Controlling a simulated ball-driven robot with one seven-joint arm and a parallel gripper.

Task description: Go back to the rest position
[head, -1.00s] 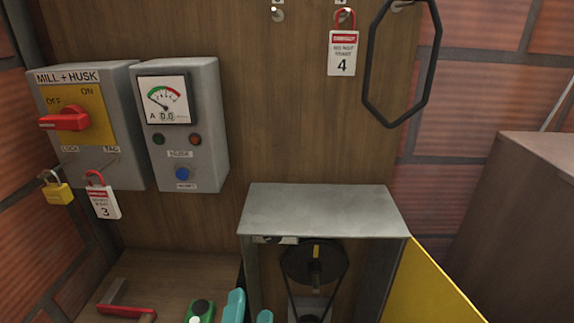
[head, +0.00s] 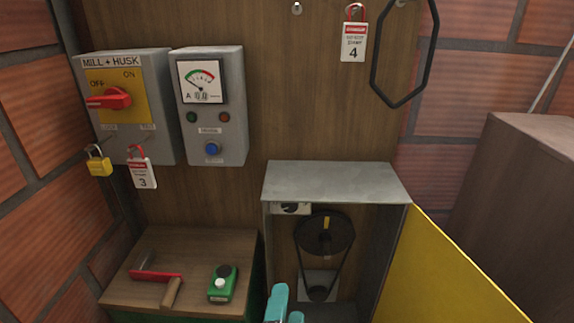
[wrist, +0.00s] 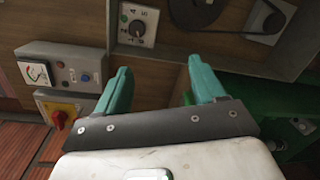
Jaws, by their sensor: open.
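My gripper (wrist: 160,95) shows in the wrist view with its two teal fingers spread apart and nothing between them. In the head view its teal fingertips (head: 284,308) rise at the bottom edge, in front of the open grey housing (head: 335,181). The housing holds a dark pulley and belt (head: 324,233) and a small selector switch (head: 290,209). The selector also shows in the wrist view (wrist: 136,28), beyond the fingers. The gripper looks apart from these things, and most of my arm is out of the head view.
A yellow door (head: 440,270) stands open at the right of the housing. A wooden ledge (head: 190,240) holds a red-handled tool (head: 155,275) and a green device (head: 222,284). The MILL + HUSK switch box (head: 150,130), meter box (head: 212,125), padlock (head: 98,163) and tags hang on the wall.

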